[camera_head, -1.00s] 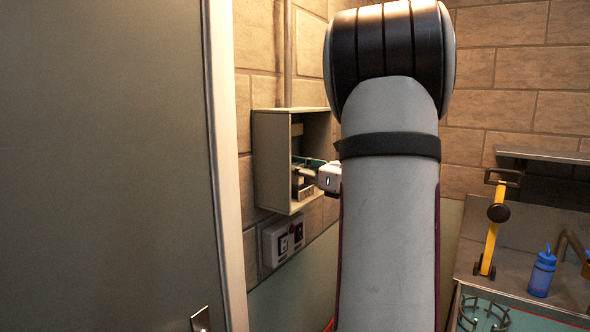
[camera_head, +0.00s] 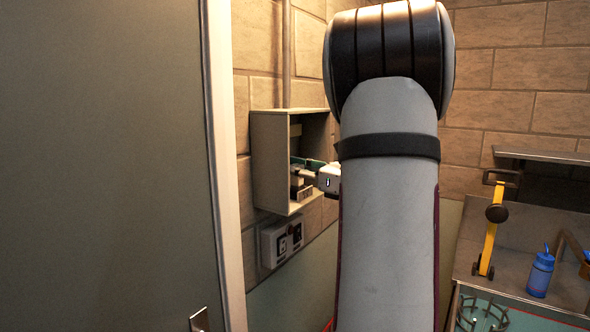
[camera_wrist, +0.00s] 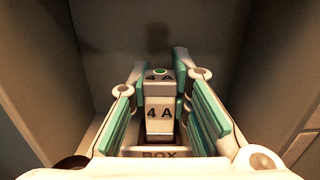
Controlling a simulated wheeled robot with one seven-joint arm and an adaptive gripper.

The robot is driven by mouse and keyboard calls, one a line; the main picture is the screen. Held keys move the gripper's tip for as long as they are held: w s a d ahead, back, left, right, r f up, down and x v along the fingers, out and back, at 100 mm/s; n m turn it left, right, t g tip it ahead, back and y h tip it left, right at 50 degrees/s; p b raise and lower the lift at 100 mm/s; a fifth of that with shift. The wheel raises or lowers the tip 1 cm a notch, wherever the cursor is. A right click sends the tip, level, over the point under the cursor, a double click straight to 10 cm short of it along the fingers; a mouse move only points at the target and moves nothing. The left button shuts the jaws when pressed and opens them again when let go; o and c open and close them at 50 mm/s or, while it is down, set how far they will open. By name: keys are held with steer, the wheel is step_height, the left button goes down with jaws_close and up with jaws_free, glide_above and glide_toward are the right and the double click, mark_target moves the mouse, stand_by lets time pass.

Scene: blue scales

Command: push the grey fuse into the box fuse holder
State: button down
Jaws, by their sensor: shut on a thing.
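The grey fuse (camera_wrist: 159,114), marked "4 A", stands between the green-padded fingers of my gripper (camera_wrist: 159,76) in the wrist view. The fingers are shut on it. The box fuse holder (camera_wrist: 160,154), lettered "BOX", shows just below the fuse, partly hidden by my gripper's body. I cannot tell how deep the fuse sits in it. In the head view my gripper (camera_head: 311,166) reaches into the open grey wall box (camera_head: 266,165) from the right. The holder (camera_head: 300,190) is low inside that box, and the fuse cannot be made out clearly there.
The wall box's side walls stand close on both sides of my gripper. A switch unit (camera_head: 282,242) is on the wall below. A grey door panel (camera_head: 105,165) fills the left. A bench with a blue bottle (camera_head: 541,274) and a yellow tool (camera_head: 490,235) is at the right.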

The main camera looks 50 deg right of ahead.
steer(key=shift+f+b, duration=0.4)
steer(key=shift+f, duration=0.35)
steer(key=c, duration=1.4)
jaws_free()
steer(key=shift+s, duration=0.15)
steer(key=s, duration=1.1)
steer(key=shift+s+d+f, duration=0.25)
steer(key=shift+s+d, duration=0.1)
steer(key=shift+d, duration=0.1)
